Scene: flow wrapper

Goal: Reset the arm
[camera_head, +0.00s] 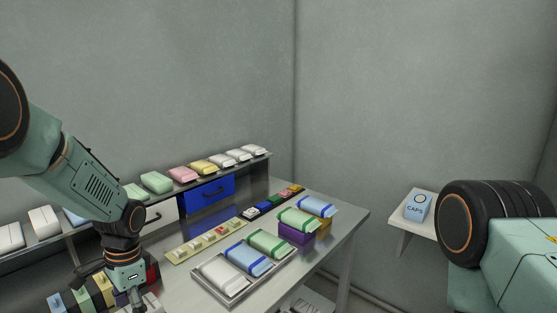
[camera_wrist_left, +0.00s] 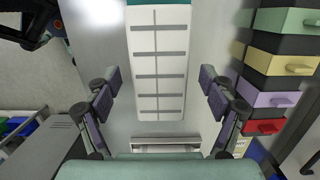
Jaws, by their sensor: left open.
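My left arm comes in from the left in the head view. Its gripper (camera_head: 138,303) points down at the lower left, by the near left edge of the table (camera_head: 185,292), and its tips are cut off by the frame. In the left wrist view the left gripper (camera_wrist_left: 160,92) has its two fingers wide apart with nothing between them. A white slotted panel (camera_wrist_left: 157,65) lies beyond and between the fingers, apart from them. My right gripper is out of view; only links of my right arm show at the right edge.
A metal tray (camera_head: 225,297) holds wrapped packs on the table. A raised shelf (camera_head: 262,156) with coloured packs and a blue drawer (camera_head: 208,193) stand behind. A stack of coloured drawers (camera_wrist_left: 275,62) is right of the left gripper. A box (camera_head: 418,205) sits on a wall shelf.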

